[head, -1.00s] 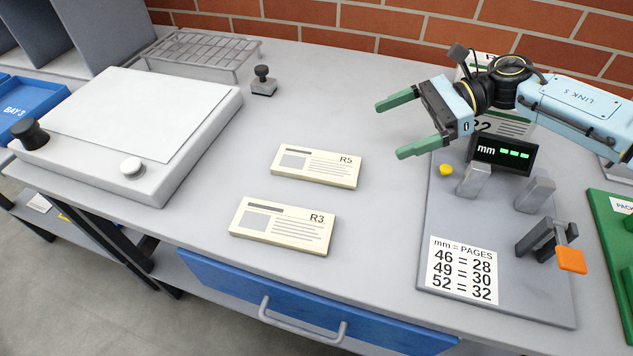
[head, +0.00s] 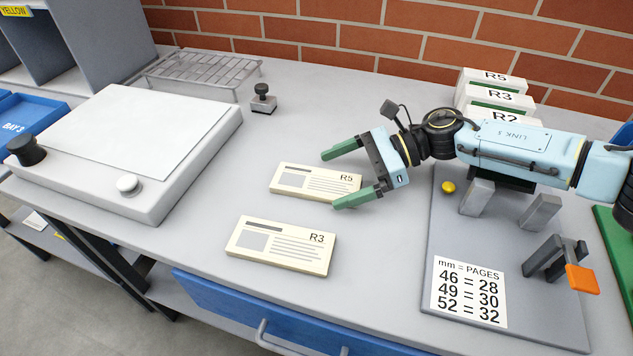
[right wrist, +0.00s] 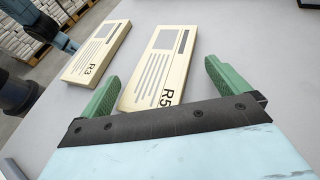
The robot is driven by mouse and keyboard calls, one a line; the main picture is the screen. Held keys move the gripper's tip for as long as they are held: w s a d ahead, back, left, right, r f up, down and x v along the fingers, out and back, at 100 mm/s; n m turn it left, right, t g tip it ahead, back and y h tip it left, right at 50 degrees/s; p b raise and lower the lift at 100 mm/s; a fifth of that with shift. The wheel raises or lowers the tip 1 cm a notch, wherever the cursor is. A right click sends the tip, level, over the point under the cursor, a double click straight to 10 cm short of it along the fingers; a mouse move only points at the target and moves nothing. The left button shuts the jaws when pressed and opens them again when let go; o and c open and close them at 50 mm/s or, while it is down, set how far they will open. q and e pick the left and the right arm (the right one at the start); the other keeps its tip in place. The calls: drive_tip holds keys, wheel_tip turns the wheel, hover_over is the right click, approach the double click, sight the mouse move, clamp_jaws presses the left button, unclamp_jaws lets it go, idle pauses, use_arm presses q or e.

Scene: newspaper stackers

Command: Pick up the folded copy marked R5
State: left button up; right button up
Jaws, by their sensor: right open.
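The folded copy marked R5 (head: 306,181) is a cream, flat block lying on the grey table. It also shows in the right wrist view (right wrist: 160,65), its R5 end toward my gripper. My right gripper (head: 338,178) is open with green fingers, at the right end of the R5 copy. In the right wrist view the fingers (right wrist: 165,85) are spread wide to either side of that end, the left finger close to the copy's edge. The gripper holds nothing. Whether it touches the copy I cannot tell. My left gripper is not in the head view.
A similar copy marked R3 (head: 281,245) lies nearer the table's front edge. A white flat press-like device (head: 130,195) and a small stamp (head: 262,104) stand left and behind. A measuring board (head: 440,235) is at the right; labelled stacks (head: 492,78) stand behind my right arm.

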sight(316, 184)
drive_tip(key=shift+x, duration=1.15)
drive_tip(key=c, duration=1.3)
drive_tip(key=shift+o, duration=0.2)
